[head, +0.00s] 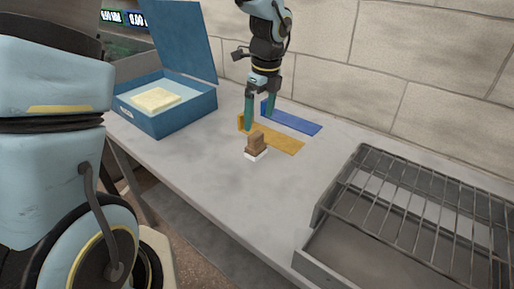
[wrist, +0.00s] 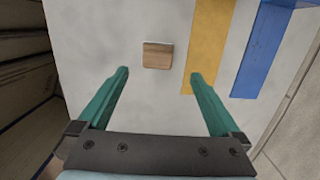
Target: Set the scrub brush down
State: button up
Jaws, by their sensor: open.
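The scrub brush (head: 256,145) has a brown wooden block on top and white bristles below, and stands upright on the grey bench. In the wrist view the brush (wrist: 157,55) shows from above, beyond my fingertips and between their lines. My gripper (head: 260,118) is open and empty, above and behind the brush in the head view. In the wrist view my gripper (wrist: 160,73) has its two green fingers wide apart, and neither touches the brush.
A yellow strip (head: 282,138) and a blue strip (head: 295,120) lie behind the brush. An open blue box (head: 180,119) holding a pale yellow block (head: 155,100) stands at left. A wire rack (head: 420,200) over a tray is at right. Bare bench (head: 215,165) lies in front.

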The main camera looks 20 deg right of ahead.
aim_at(255, 143)
jog(key=f, duration=0.3)
jog(key=f+p, duration=0.1)
jog(key=f, duration=0.2)
jog(key=w+a+f+p, duration=0.1)
jog(key=f, duration=0.3)
jog(key=shift+f, duration=0.1)
jog(key=c, duration=1.5)
